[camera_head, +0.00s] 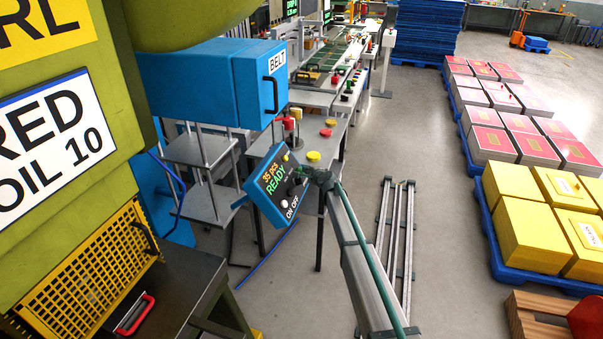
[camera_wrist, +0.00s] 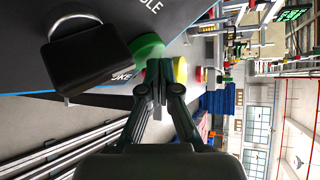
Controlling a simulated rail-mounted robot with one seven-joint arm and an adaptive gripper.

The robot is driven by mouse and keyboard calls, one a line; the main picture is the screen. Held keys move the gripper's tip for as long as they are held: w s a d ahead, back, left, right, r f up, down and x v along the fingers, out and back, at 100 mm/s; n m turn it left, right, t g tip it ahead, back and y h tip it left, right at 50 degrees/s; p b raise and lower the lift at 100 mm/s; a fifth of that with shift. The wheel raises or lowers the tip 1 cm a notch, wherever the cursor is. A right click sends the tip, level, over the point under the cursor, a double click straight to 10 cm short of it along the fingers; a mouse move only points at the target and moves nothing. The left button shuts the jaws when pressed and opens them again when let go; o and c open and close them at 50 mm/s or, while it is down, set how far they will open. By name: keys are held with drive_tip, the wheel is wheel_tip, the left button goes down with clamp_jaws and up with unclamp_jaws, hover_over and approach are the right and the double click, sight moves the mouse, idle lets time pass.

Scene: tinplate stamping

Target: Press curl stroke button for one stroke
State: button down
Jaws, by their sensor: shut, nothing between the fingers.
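The blue-edged control box (camera_head: 268,190) stands at the centre of the head view, tilted, with a screen reading "35 pcs READY" and "ON OFF" lettering. In the wrist view its dark panel (camera_wrist: 105,22) carries a round green button (camera_wrist: 149,50) beside lettering ending in "OKE". A black padlock-like part (camera_wrist: 88,58) is close to the camera on the same panel. My gripper (camera_wrist: 160,72) is shut and empty, its fingertips overlapping the green button's edge in view; I cannot tell whether they touch it. In the head view my gripper (camera_head: 312,174) is at the box's right side and the green button is hidden.
A green press with a yellow mesh guard (camera_head: 95,265) fills the left. A blue "BELT" unit (camera_head: 205,80) is behind the box. A table with yellow and red buttons (camera_head: 326,132) stands behind my gripper. Pallets of yellow boxes (camera_head: 520,222) are at right; metal rails (camera_head: 397,235) lie on the floor.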

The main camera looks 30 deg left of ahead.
drive_tip(key=shift+d+r, duration=0.25)
drive_tip(key=shift+d, duration=0.1)
drive_tip(key=shift+w+d, duration=0.1)
drive_tip(key=shift+d, duration=0.05)
drive_tip(key=d+r, duration=0.2)
drive_tip(key=d, duration=0.1)
drive_tip(key=shift+w+d+r, duration=0.3)
drive_tip(key=shift+d+r, duration=0.1)
idle(0.5)
